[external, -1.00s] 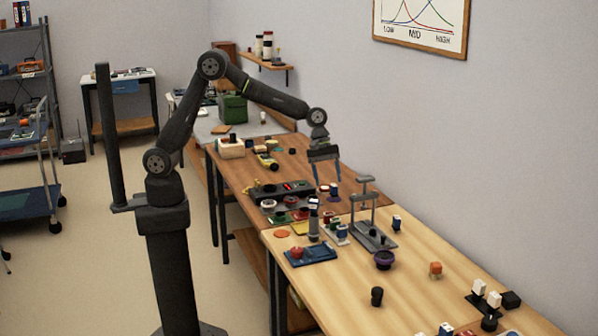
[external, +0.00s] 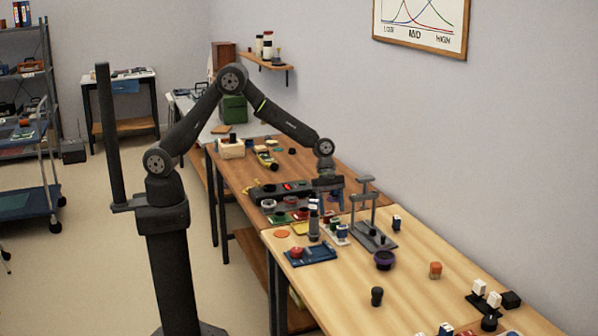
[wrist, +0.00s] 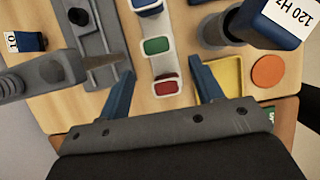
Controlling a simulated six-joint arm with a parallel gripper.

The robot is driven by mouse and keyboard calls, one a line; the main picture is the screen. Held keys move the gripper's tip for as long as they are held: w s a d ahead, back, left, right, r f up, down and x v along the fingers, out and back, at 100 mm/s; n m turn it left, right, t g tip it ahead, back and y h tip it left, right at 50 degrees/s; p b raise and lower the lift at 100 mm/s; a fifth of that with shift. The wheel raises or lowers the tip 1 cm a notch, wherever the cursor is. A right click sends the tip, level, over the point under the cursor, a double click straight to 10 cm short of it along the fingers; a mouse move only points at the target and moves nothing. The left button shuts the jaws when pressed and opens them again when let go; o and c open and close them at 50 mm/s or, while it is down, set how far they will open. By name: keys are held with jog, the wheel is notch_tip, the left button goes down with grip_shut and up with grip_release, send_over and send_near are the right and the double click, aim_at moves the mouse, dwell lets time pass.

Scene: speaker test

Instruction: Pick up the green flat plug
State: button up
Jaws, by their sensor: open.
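A green flat plug (wrist: 157,46) sits in a white holder strip (wrist: 158,66) in the wrist view, between a blue plug (wrist: 147,6) and a red plug (wrist: 166,87). My gripper (wrist: 161,68) is open, with one blue finger on each side of the strip. The green plug lies between and slightly beyond the fingertips, and no contact shows. In the external view my gripper (external: 329,190) hangs over the tables beside a grey stand (external: 373,235). The white holder strip (external: 335,235) shows there in front of the gripper, its green plug too small to make out.
A yellow tray (wrist: 226,76) and an orange disc (wrist: 269,71) lie right of the fingers. Grey stand parts (wrist: 93,45) are close on the left. A blue tray (external: 310,254) lies nearer the camera.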

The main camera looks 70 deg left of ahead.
aim_at(334, 221)
jog(key=shift+x, duration=2.9)
jog(key=shift+d, duration=0.1)
jog(key=c, duration=1.1)
